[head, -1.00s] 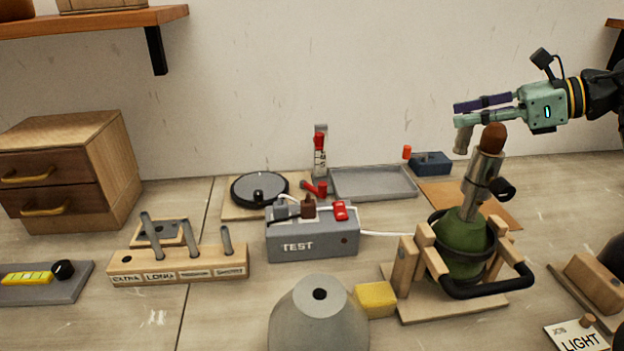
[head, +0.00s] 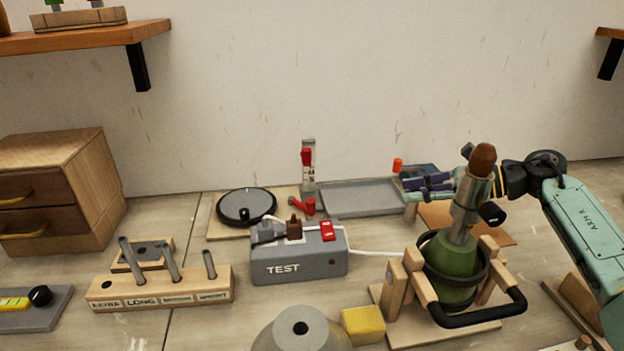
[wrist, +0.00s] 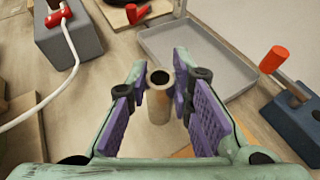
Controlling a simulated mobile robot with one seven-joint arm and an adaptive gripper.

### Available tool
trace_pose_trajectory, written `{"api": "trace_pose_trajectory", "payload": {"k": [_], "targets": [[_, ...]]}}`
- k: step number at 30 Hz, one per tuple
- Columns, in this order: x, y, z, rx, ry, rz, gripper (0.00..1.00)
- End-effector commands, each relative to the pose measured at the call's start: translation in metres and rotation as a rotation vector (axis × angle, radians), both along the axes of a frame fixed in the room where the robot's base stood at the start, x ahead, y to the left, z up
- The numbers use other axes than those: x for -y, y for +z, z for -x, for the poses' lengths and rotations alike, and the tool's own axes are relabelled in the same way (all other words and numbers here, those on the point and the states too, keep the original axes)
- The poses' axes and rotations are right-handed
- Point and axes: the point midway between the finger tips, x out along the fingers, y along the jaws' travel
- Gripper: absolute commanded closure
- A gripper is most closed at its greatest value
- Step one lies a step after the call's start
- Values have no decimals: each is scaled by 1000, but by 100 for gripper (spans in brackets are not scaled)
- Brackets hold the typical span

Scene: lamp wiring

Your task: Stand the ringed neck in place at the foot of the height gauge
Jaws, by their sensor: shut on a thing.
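My gripper (head: 425,188) is shut on a short, hollow, tan-grey tube, the neck (wrist: 159,108). In the wrist view the neck stands roughly upright between the purple finger pads, its open end up; no ring can be made out on it. In the head view only its lower end (head: 411,211) shows below the fingers, right of the grey tray's middle. The upright gauge with a red slider (head: 307,160) stands at the back, left of the tray and well left of my gripper. A red lever piece (head: 303,206) lies near its foot.
The grey tray (head: 350,208) lies between gauge and gripper. A green lamp body (head: 452,270) in a wooden cradle stands in front of my gripper, its tall socket partly hiding it. The test box (head: 298,265), round black plate (head: 246,205) and blue block (wrist: 292,120) are nearby.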

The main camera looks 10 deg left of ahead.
Motion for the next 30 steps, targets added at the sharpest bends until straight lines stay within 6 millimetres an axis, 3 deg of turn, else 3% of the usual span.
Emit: {"api": "trace_pose_trajectory", "payload": {"k": [3, 18, 30], "targets": [[-34, 2, -3, 0, 5, 3, 100], [-163, 3, -21, 0, 4, 3, 100], [-213, 2, -27, 0, 3, 2, 100]]}}
